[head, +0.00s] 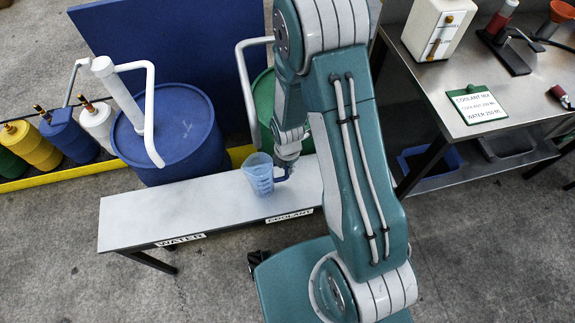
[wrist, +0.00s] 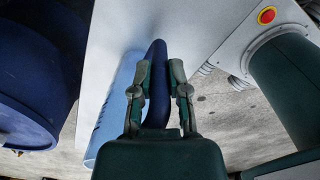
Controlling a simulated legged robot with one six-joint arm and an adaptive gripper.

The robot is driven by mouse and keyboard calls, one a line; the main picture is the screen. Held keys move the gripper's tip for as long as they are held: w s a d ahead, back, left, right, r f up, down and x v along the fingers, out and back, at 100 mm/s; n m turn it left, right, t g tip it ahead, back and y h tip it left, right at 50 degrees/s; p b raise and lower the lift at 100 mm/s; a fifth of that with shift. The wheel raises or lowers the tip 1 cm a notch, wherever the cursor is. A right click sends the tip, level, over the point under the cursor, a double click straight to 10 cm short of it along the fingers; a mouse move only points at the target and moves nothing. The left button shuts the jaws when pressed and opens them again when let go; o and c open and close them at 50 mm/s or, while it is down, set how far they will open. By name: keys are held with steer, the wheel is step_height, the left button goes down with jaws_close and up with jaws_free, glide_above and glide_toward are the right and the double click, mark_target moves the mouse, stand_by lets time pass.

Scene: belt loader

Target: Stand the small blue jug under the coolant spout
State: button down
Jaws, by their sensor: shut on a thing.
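The small blue jug (head: 260,176) is translucent light blue and upright at the COOLANT end of the low grey bench (head: 150,215). I cannot tell whether its base touches the bench. My gripper (head: 286,172) is at the jug's right side. In the wrist view, my gripper (wrist: 160,75) is shut on the jug's dark blue handle (wrist: 156,112), and the jug's body (wrist: 116,108) shows left of the fingers. The white coolant spout (head: 246,90) comes from the green drum (head: 264,95), and its lower end shows just above the jug's rim in the head view.
The white water spout (head: 149,110) hangs from the blue drum (head: 178,135) to the left. Labels WATER (head: 181,240) and COOLANT (head: 289,216) mark the bench edge. A side table (head: 440,95) at right holds a COOLANT MIX sign (head: 477,104). The bench's left part is clear.

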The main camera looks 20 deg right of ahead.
steer(key=c, duration=0.6)
jaws_free()
steer(key=shift+d, duration=0.15)
steer(key=shift+c, duration=0.2)
step_height(320, 180, up, 12)
steer(key=shift+r, duration=0.15)
steer(key=s+d+r+m+t, duration=0.1)
steer(key=s+r+m, duration=0.3)
steer(key=r+m, duration=0.4)
steer(key=s+r+m+t, duration=0.2)
steer(key=s+r+m, duration=0.3)
steer(key=r+m, duration=0.3)
steer(key=s+d+r+m+t, duration=0.1)
steer(key=s+r+m+t, duration=0.1)
steer(key=s+r+m, duration=0.3)
steer(key=shift+d+r+m+t, duration=0.35)
steer(key=shift+r+m, duration=1.05)
steer(key=shift+r, duration=0.7)
